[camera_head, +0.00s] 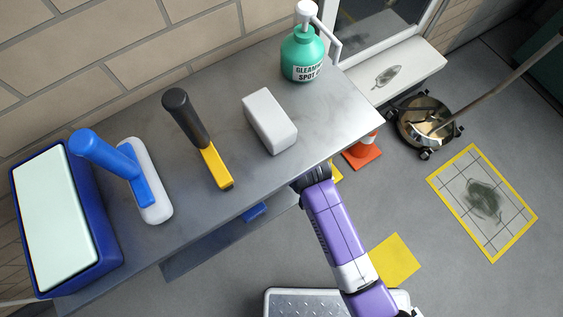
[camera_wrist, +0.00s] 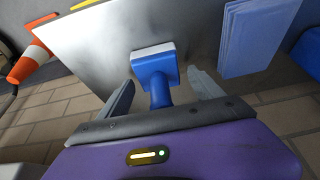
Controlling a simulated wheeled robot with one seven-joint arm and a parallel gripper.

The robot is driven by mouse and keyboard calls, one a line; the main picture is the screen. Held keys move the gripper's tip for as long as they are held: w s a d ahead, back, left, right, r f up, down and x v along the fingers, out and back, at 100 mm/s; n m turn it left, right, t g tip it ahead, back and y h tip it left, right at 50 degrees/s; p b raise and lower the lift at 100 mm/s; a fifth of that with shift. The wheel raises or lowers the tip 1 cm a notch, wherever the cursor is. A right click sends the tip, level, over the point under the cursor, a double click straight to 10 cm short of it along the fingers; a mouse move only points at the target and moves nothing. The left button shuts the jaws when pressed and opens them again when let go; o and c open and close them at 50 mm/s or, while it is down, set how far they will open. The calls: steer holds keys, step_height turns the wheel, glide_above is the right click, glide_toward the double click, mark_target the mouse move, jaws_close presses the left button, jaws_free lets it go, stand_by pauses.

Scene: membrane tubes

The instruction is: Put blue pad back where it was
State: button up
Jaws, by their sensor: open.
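A blue pad (camera_wrist: 153,62) with a pale edge and a blue handle (camera_wrist: 159,95) shows in the wrist view, set against a grey metal surface. My gripper (camera_wrist: 158,84) is open, with one finger on each side of the handle; I cannot tell whether either touches it. In the head view my gripper is hidden below the counter's front edge. A small blue piece (camera_head: 255,212) shows below that edge, left of my arm; I cannot tell whether it is the same pad. A blue-handled tool with a white pad (camera_head: 154,207) lies on the counter.
On the counter (camera_head: 225,120) are a blue bin with a pale top (camera_head: 105,232), a yellow-and-black tool (camera_head: 213,165), a white block (camera_head: 270,121) and a green pump bottle (camera_head: 303,58). An orange cone (camera_wrist: 30,62) and a light blue folded stack (camera_wrist: 256,40) flank the wrist view.

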steer(key=p+v, duration=0.2)
steer(key=v, duration=0.4)
steer(key=shift+s+f, duration=0.1)
steer(key=shift+s, duration=0.05)
steer(key=s+d+p, duration=0.1)
steer(key=s+d, duration=0.5)
steer(key=s, duration=0.3)
steer(key=shift+d+f+p, duration=0.25)
steer(key=shift+d+p, duration=0.1)
steer(key=shift+p, duration=0.05)
steer(key=shift+s, duration=0.2)
steer(key=s+d+r+m+t, duration=0.4)
steer(key=s+d+r+t, duration=0.1)
steer(key=s+d+r, duration=0.25)
steer(key=s+d+r+m+t+h, duration=0.1)
steer(key=s+d+r+t, duration=0.1)
steer(key=r, duration=0.7)
steer(key=s+d+r+m+t+h, duration=0.1)
steer(key=s+d+r+t, duration=0.2)
steer(key=r, duration=0.6)
steer(key=shift+s+d+r+m+t+h, duration=0.2)
steer(key=shift+s+m+t+h, duration=0.15)
steer(key=shift+s+t, duration=0.35)
